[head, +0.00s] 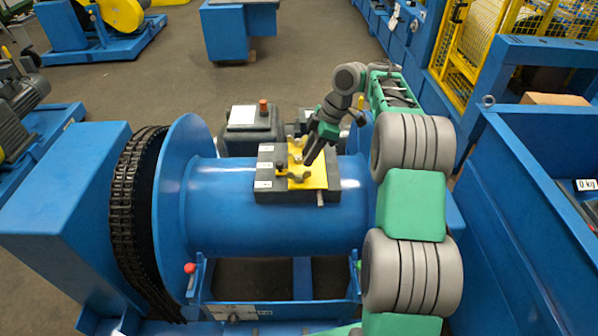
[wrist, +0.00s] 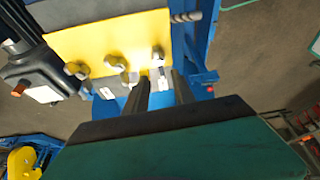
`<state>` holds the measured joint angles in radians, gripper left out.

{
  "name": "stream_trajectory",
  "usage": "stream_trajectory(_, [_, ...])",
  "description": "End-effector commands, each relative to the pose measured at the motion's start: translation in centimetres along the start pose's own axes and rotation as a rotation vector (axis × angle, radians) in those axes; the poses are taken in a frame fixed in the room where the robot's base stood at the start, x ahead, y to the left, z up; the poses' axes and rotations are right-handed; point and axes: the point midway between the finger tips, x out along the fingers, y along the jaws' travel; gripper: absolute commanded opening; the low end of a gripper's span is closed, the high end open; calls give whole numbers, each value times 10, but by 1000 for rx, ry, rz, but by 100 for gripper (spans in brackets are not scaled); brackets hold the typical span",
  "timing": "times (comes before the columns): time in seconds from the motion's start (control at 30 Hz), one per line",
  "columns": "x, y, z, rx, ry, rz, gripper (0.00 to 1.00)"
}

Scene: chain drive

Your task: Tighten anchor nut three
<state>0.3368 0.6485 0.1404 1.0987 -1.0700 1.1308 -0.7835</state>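A yellow plate (head: 318,178) lies on a dark block (head: 264,193) on top of a blue drum (head: 225,208). Three metal anchor nuts with lobed heads sit in a row along one edge of the plate. In the wrist view they are a left nut (wrist: 77,69), a middle nut (wrist: 115,62) and a right nut (wrist: 157,57). White labels (wrist: 106,93) lie beside them, too small to read, so I cannot tell which is three. My gripper (head: 308,160) points down over the plate. In the wrist view its fingers (wrist: 160,77) are apart and empty, with the right nut just beyond the tips.
A chain (head: 130,215) runs round the drum's left flange (head: 180,195). A grey box with a red button (head: 251,125) stands behind the drum. A blue bin (head: 530,190) and yellow cage (head: 470,45) stand at the right. Open floor lies behind the drum.

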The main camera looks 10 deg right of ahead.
Motion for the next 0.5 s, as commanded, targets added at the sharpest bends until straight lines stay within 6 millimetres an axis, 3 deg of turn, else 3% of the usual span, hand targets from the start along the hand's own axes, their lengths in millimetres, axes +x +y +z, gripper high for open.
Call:
stream_trajectory(0.33, [58, -1, 1, -12, -1, -4, 31])
stream_trajectory(0.5, [76, 0, 0, -11, -1, -1, 31])
